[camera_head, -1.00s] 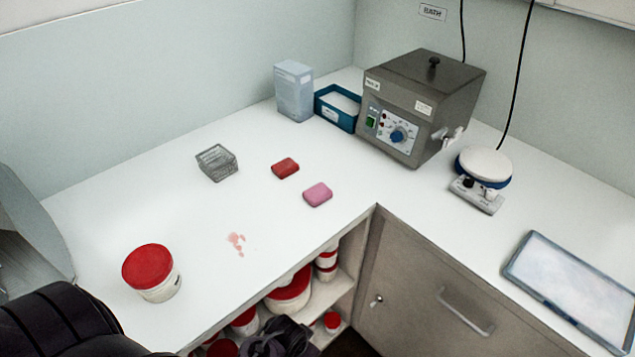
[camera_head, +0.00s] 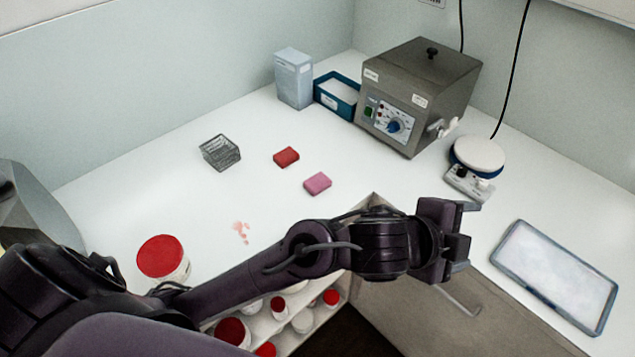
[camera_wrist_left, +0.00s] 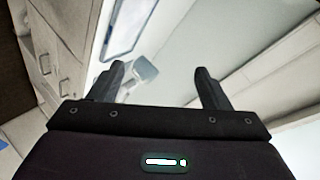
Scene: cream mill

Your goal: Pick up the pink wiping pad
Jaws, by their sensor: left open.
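The pink wiping pad (camera_head: 318,183) lies flat on the white counter, near its inner front edge. A similar red pad (camera_head: 286,157) lies just behind it to the left. My left arm reaches in from the left across the counter's front. My left gripper (camera_head: 462,232) is to the right of the pink pad and well apart from it, over the cabinet front. In the left wrist view its two fingers (camera_wrist_left: 160,82) are spread with nothing between them. The pink pad does not show in the left wrist view. My right gripper is not in view.
A wire basket (camera_head: 220,152) and a red-lidded tub (camera_head: 163,258) stand on the left counter, with a pink stain (camera_head: 241,231) between tub and pad. A grey water bath (camera_head: 418,95), a hot plate (camera_head: 477,157) and a blue-rimmed tray (camera_head: 555,275) occupy the right side.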

